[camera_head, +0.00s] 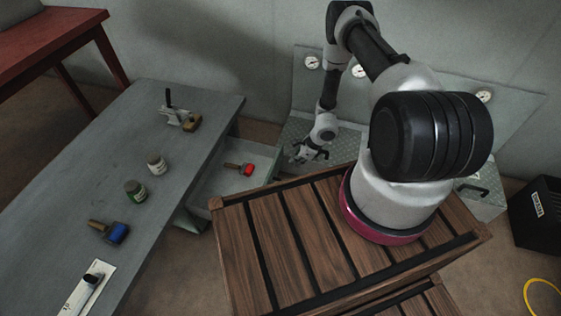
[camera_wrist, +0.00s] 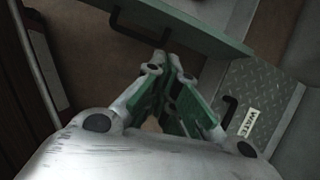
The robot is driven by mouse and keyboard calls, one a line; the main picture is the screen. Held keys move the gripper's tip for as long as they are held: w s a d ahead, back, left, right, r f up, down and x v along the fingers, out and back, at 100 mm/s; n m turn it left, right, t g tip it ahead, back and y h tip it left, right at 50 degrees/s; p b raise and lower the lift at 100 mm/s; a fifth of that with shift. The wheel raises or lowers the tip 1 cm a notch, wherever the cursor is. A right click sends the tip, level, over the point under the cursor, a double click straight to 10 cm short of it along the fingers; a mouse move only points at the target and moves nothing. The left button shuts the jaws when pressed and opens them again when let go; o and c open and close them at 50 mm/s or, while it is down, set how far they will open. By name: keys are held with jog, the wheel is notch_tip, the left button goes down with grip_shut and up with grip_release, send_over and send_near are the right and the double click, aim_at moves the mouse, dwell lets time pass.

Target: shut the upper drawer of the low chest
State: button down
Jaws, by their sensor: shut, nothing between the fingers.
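The low chest (camera_head: 150,135) with a grey top stands at the left in the head view. Its upper drawer (camera_head: 215,180) is pulled out to the right, with a pale inside and a red brush (camera_head: 240,169) in it. My gripper (camera_head: 299,158) is beyond the drawer's outer end, on its right. In the wrist view my gripper (camera_wrist: 166,62) has its fingers together and empty. The green drawer front (camera_wrist: 195,28) with a dark bar handle (camera_wrist: 135,30) lies just ahead of the fingertips. Whether they touch it I cannot tell.
A blue brush (camera_head: 117,233), jars (camera_head: 135,189), a clamp-like tool (camera_head: 178,118) and a white strip (camera_head: 85,290) lie on the chest. A diamond-plate box (camera_wrist: 255,85) is near my gripper. A black box (camera_head: 539,220) stands far right.

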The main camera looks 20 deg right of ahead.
jog(key=w+a+f+m, duration=0.1)
jog(key=w+a+f, duration=0.4)
jog(key=f, duration=0.4)
jog(key=shift+w+f+h, duration=0.35)
jog(key=shift+w+h, duration=0.05)
jog(key=shift+a, duration=0.1)
